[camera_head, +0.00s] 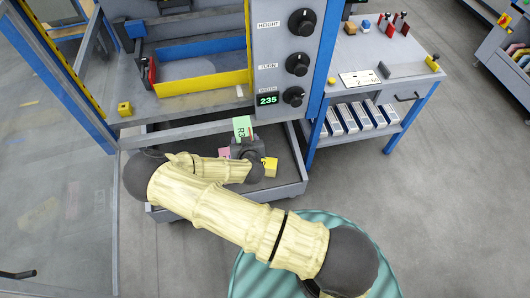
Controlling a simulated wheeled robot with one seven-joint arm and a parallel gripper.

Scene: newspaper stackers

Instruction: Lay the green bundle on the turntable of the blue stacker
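The green bundle (243,127), marked R3, shows just beyond the dark end of my gripper (244,143), below the front edge of the blue stacker (318,80). My gripper overlaps its lower part. The fingers are too small and hidden to show whether they grip it. The stacker's grey bed (180,102) lies above and left of the bundle, with a blue and yellow frame (205,83) around its middle.
A low grey cart (293,190) under the stacker holds a pink bundle (225,153) and a yellow bundle (270,167), partly behind my arm. A glass panel (50,170) stands left; a side table (390,60) stands right.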

